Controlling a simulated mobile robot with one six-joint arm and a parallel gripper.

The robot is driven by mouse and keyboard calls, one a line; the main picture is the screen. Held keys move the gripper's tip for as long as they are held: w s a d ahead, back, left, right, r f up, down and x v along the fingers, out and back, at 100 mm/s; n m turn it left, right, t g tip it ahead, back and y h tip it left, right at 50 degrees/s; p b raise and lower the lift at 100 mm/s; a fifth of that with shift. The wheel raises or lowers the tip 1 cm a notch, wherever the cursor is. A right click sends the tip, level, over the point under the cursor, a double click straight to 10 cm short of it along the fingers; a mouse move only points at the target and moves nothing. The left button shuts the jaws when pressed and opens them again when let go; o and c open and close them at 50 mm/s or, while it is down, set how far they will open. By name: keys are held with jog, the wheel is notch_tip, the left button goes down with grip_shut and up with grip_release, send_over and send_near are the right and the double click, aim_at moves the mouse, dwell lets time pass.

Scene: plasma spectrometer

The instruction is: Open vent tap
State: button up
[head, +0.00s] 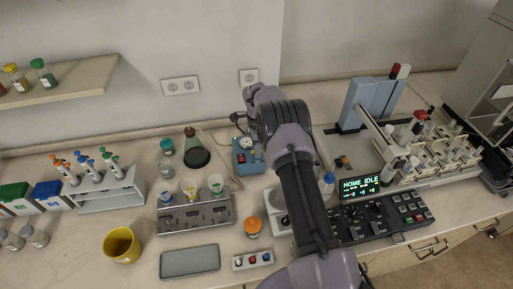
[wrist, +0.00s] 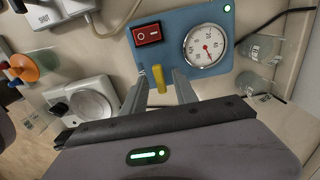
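The vent tap looks to be the yellow lever (wrist: 158,78) at the lower edge of a blue pump box (wrist: 178,22) in the wrist view. My gripper (wrist: 160,88) is open, one finger on each side of the lever in the picture. A gap shows on both sides; I cannot tell how deep the lever sits between the fingers. The box carries a red rocker switch (wrist: 147,34), a round dial gauge (wrist: 204,47) and a lit green lamp. In the head view the blue box (head: 245,162) stands near the wall, and my arm hides the fingertips.
A flask (head: 196,155) and a metal rack with cups (head: 195,217) stand left of the box. A balance-like device (head: 280,222) and the spectrometer (head: 375,100) are at the right. A tube and cable run close to the box. Glass jars (wrist: 262,48) stand beside it.

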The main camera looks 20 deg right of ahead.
grip_shut()
jog(key=shift+n+b, duration=0.3)
jog(key=shift+b, duration=0.05)
jog(key=shift+f+n+b, duration=0.1)
jog(key=shift+n+b, duration=0.75)
jog(key=shift+n, duration=0.15)
jog(key=n+b, duration=0.1)
jog(key=n, duration=0.2)
jog(key=shift+n, duration=0.3)
jog(key=n+b, duration=0.1)
jog(key=n, duration=0.4)
jog(key=shift+r, duration=0.2)
jog(key=n, duration=0.6)
jog(key=shift+n, duration=0.5)
